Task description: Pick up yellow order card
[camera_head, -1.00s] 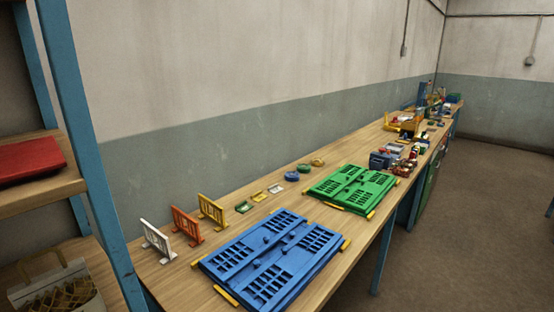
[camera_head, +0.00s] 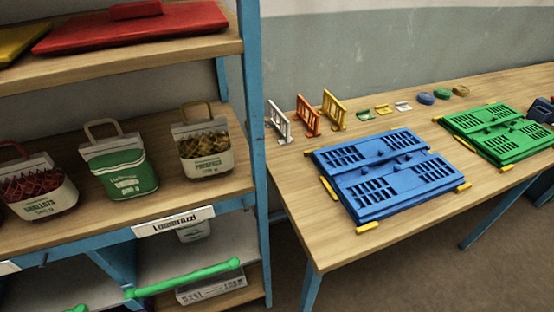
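Another flat yellow thing (camera_head: 16,42) lies on the top shelf at the left edge, partly cut off. I cannot tell for sure which yellow thing is the order card. My gripper is not in view.
A blue folded crate (camera_head: 388,172) and a green one (camera_head: 495,132) lie on the table (camera_head: 300,190). Round pieces (camera_head: 426,98) sit behind. A blue-framed shelf rack (camera_head: 252,110) at left holds a red flat thing (camera_head: 130,29) and several sacks (camera_head: 120,165). Floor is open at lower right.

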